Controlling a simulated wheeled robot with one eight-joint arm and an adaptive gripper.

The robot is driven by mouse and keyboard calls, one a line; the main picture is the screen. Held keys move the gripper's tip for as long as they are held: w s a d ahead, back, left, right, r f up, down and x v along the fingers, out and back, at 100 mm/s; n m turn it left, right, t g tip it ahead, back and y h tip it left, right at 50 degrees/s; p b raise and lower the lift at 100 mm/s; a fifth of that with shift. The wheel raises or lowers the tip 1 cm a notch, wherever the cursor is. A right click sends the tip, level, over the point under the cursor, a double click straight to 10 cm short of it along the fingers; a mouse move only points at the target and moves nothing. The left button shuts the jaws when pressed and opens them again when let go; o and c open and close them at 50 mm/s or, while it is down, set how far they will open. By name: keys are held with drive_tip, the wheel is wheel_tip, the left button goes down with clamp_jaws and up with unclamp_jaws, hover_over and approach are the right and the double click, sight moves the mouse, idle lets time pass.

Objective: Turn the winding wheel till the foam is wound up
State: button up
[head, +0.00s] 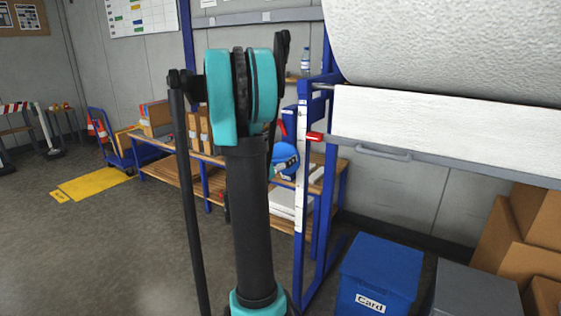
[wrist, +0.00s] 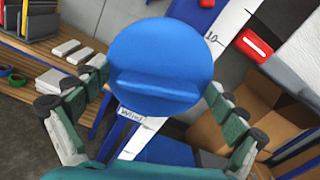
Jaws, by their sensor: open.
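The winding wheel (wrist: 160,62) is a round blue knob with a raised bar across its face. In the wrist view it fills the middle, between the spread fingers of my gripper (wrist: 155,82). Gaps show beside it; I cannot tell whether a finger touches it. In the head view the wheel (head: 286,158) is partly hidden behind my arm, and my gripper is mostly hidden too. The white foam hangs as a sheet (head: 440,135) below a thick roll (head: 460,45). A red marker (head: 315,137) sits beside the white scale (head: 301,170) on the blue frame.
A blue bin labelled Card (head: 380,265), a grey bin (head: 475,292) and cardboard boxes (head: 540,225) stand below the foam. A workbench (head: 180,150) with boxes runs behind my arm. The floor at left is mostly open, with a blue trolley (head: 112,145) farther back.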

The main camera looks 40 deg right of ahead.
drive_tip(key=shift+c, duration=0.3)
drive_tip(key=c, duration=0.9)
drive_tip(key=m, duration=0.4)
drive_tip(key=shift+r+m, duration=0.1)
drive_tip(key=shift+m, duration=0.2)
drive_tip(key=m, duration=0.5)
drive_tip(key=shift+s+m, duration=0.1)
drive_tip(key=shift+m, duration=0.2)
drive_tip(key=m, duration=1)
drive_tip(key=shift+d, duration=0.1)
